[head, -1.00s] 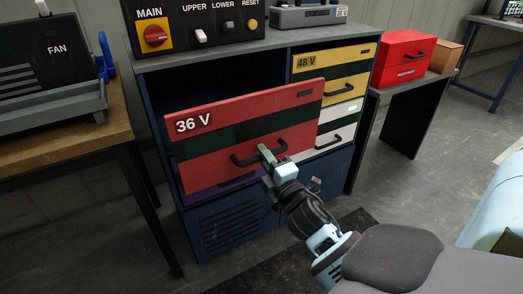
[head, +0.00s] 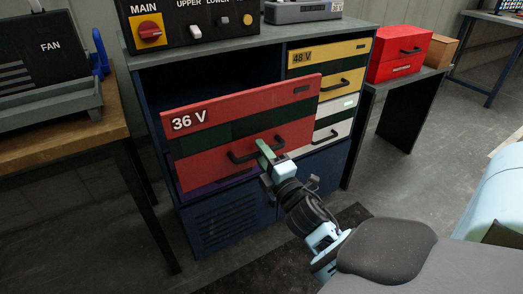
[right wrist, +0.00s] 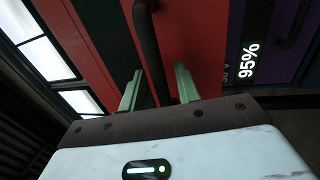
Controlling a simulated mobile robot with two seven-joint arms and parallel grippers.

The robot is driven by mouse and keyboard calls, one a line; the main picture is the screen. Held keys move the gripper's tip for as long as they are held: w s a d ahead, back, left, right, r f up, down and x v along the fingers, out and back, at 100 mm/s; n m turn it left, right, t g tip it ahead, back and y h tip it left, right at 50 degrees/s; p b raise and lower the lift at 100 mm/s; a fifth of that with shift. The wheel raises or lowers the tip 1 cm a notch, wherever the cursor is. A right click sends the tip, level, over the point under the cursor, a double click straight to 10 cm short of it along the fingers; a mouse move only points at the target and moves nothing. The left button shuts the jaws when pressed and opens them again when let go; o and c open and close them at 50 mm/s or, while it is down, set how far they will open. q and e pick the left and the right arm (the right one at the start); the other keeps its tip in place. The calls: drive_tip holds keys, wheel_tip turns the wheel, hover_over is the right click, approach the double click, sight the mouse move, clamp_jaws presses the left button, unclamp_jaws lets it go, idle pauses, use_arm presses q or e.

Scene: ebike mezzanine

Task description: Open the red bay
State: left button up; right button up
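The red bay (head: 230,165), marked 36 V, is a red drawer with a dark green band. In the head view its front stands out from the cabinet, with dark space behind its top edge. Its black handle (head: 241,158) also shows in the right wrist view (right wrist: 149,45). My right gripper (head: 268,152) is at the right part of this handle. In the right wrist view its two pale green fingers (right wrist: 158,88) stand apart on either side of the handle bar, with red surface showing between the bar and the right finger. My left gripper is not in view.
The dark blue cabinet (head: 225,223) also holds a yellow 48 V drawer (head: 331,71), a white drawer (head: 335,117) and a purple drawer (right wrist: 262,50). A control box (head: 190,23) is on top. A wooden bench (head: 66,134) stands left. A red box (head: 398,55) sits on the right table.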

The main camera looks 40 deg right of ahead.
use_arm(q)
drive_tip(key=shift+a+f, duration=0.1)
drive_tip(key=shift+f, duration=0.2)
use_arm(e)
drive_tip(key=v, duration=0.7)
drive_tip(key=shift+s, duration=0.15)
drive_tip(key=shift+f, duration=0.1)
